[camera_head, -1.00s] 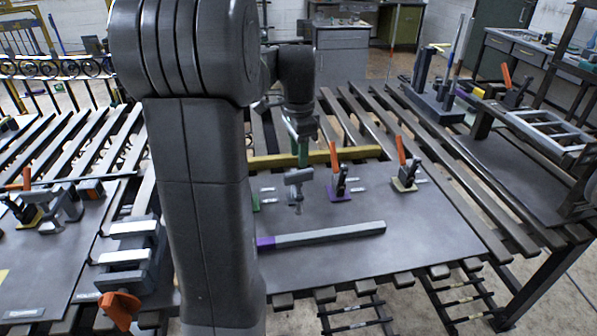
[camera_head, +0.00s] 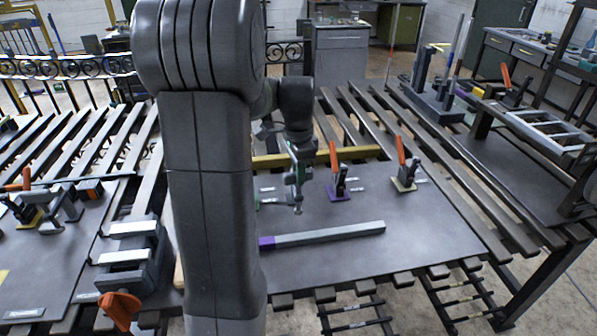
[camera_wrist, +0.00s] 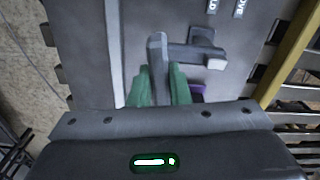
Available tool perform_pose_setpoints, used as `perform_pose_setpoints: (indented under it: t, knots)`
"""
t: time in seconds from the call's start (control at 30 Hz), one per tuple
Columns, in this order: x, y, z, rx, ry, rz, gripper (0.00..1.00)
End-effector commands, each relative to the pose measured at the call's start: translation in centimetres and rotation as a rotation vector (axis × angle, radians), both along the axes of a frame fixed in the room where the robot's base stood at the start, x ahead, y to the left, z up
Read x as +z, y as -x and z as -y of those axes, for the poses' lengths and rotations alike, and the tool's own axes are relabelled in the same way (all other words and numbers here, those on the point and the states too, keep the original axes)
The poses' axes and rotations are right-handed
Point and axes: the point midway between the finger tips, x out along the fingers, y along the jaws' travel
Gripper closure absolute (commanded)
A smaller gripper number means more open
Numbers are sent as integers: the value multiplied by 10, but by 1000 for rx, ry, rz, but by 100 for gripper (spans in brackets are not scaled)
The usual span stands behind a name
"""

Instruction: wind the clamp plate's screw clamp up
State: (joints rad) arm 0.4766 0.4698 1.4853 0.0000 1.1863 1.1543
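The grey screw clamp (camera_head: 298,196) stands on the dark clamp plate (camera_head: 405,235), just right of my arm in the head view. In the wrist view its grey bar (camera_wrist: 157,55) runs up between my green fingers, with a grey arm reaching right. My gripper (camera_wrist: 160,72) has one finger on each side of this bar, very close to it. I cannot tell whether the fingers press on it. In the head view my gripper (camera_head: 293,178) is at the clamp's upper part and partly hides it.
A toggle clamp with an orange handle and purple base (camera_head: 339,187) stands right of the screw clamp. Another with a yellow base (camera_head: 404,180) is farther right. A grey bar with a purple end (camera_head: 325,235) lies in front. A yellow beam (camera_head: 340,153) lies behind.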

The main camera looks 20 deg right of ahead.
Motion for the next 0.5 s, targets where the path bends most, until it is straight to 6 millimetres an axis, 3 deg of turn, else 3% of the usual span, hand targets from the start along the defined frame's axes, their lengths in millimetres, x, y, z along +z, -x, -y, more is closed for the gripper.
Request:
perform_pose_setpoints:
  t: [0.5]
  knots:
    - [1, 0, 0, 146, 0, -1, 100]
